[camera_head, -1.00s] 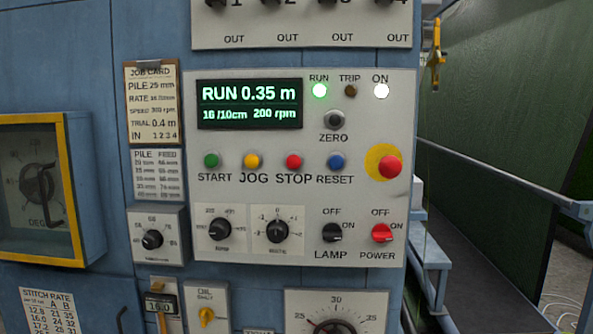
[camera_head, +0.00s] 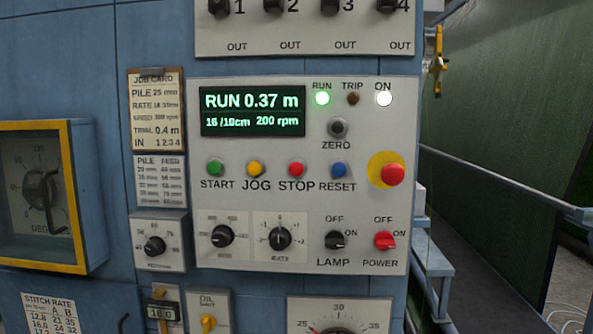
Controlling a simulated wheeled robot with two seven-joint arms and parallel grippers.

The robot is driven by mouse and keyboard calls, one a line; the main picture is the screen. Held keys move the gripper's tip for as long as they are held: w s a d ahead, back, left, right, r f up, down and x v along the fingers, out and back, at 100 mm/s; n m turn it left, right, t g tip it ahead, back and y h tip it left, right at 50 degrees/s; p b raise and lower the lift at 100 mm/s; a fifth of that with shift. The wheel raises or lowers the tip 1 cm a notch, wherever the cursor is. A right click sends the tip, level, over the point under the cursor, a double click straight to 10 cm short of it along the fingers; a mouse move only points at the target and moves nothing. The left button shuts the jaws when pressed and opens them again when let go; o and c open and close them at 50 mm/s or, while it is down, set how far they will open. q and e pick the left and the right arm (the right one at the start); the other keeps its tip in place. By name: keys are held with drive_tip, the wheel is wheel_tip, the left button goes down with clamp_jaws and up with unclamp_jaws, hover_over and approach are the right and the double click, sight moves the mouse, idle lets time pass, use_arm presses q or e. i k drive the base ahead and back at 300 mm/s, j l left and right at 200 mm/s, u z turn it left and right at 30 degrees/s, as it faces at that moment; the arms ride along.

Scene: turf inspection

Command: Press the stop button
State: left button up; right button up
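The red stop button (camera_head: 296,168) sits on the pale control panel (camera_head: 300,262) above the label STOP, between the yellow jog button (camera_head: 255,168) and the blue reset button (camera_head: 339,170). The green start button (camera_head: 215,168) is at the left of the row. The display (camera_head: 252,111) reads RUN 0.37 m, 16 /10cm, 200 rpm. Neither of my grippers is in view.
A larger red mushroom button (camera_head: 393,173) on a yellow disc is right of the row. A job card (camera_head: 156,110) lists trial 0.4 m. LAMP (camera_head: 336,240) and POWER (camera_head: 385,240) switches sit below. A yellow-framed dial box (camera_head: 85,200) is at left; a rail (camera_head: 500,183) runs at right.

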sight(295, 169)
drive_tip(key=l+u, duration=0.45)
drive_tip(key=l, duration=2.65)
drive_tip(key=k, duration=0.05)
